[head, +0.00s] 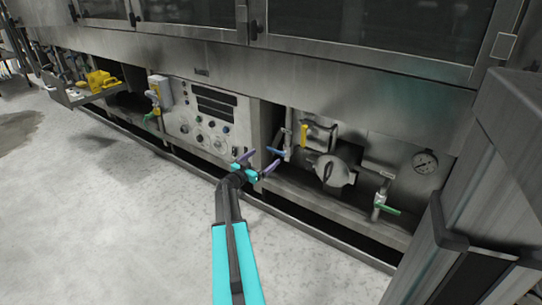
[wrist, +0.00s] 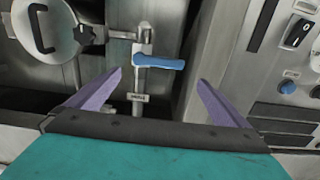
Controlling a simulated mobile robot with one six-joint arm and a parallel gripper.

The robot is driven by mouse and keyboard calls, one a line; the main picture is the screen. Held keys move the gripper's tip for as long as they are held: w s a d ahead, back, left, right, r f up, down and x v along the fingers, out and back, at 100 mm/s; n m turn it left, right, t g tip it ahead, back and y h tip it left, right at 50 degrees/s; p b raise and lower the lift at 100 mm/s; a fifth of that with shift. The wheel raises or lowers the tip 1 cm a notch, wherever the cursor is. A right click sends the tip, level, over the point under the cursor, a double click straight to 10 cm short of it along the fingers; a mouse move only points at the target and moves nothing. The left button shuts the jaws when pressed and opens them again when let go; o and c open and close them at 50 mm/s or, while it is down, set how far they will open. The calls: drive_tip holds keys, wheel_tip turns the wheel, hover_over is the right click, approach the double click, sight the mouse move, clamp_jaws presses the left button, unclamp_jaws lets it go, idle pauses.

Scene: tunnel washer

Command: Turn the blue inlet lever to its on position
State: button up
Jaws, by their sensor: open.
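The blue inlet lever (wrist: 160,63) sits on a vertical pipe in the wrist view, its handle lying roughly crosswise to the pipe. In the head view the lever (head: 277,152) shows just beyond my gripper. My gripper (head: 256,163) is open and empty, with purple fingers spread apart. In the wrist view the fingers (wrist: 158,92) stand to either side of the lever, which lies ahead of them and appears apart from both.
A control panel (head: 210,117) is left of the lever. A yellow object (head: 98,81) lies on a tray. The floor (head: 120,215) is clear.

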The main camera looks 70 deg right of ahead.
sight(274, 149)
drive_tip(key=shift+b+x, duration=0.95)
drive_tip(key=shift+x, duration=2.55)
drive_tip(key=c, duration=1.4)
drive_tip(key=shift+s+a, duration=0.15)
drive_tip(key=shift+a, duration=0.1)
drive_tip(key=shift+c, duration=0.6)
drive_tip(key=shift+d, duration=0.15)
